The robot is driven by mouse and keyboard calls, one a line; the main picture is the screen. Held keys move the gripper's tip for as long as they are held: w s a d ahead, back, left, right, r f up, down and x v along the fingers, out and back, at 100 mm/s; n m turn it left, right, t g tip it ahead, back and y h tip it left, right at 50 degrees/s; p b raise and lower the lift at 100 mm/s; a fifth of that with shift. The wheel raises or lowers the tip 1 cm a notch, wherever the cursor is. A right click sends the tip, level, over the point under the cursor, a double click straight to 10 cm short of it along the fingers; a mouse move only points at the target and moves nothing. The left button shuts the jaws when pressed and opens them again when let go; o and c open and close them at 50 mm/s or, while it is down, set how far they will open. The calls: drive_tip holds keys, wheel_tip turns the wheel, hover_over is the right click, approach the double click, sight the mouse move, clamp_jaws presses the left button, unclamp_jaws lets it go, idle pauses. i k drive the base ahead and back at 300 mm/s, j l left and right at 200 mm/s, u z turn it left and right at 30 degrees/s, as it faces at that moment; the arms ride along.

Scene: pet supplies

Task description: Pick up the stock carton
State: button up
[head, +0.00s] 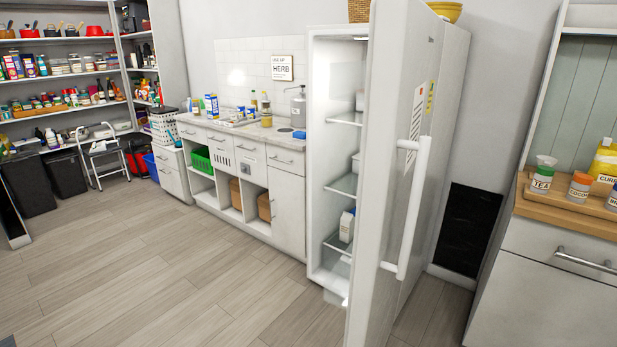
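A white carton (347,226) with some blue on it stands upright on a lower shelf inside the open fridge (313,165). It is small in the picture and its label cannot be read, so I cannot tell if it is the stock carton. A blue and white box (211,107) stands on the counter (245,129) to the left; its label is not readable either. The open fridge door hides the right part of the fridge's inside. My gripper is not in view.
The fridge door (410,120) stands wide open towards me, with a long white handle (414,205). A drawer unit (555,285) with jars on top stands at the right. A step stool (100,158) is at the far left. The wooden floor (190,280) before the counter is clear.

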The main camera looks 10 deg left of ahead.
sight(211, 102)
drive_tip(key=i+j+u, duration=0.45)
drive_tip(key=i+u, duration=0.4)
drive_tip(key=i, duration=0.15)
drive_tip(key=i+u, duration=0.75)
drive_tip(key=i, duration=3.45)
drive_tip(key=i+z, duration=0.4)
drive_tip(key=i+j+z, duration=0.15)
drive_tip(key=i+z, duration=0.25)
drive_tip(key=i+j+z, duration=0.25)
drive_tip(key=z, duration=0.2)
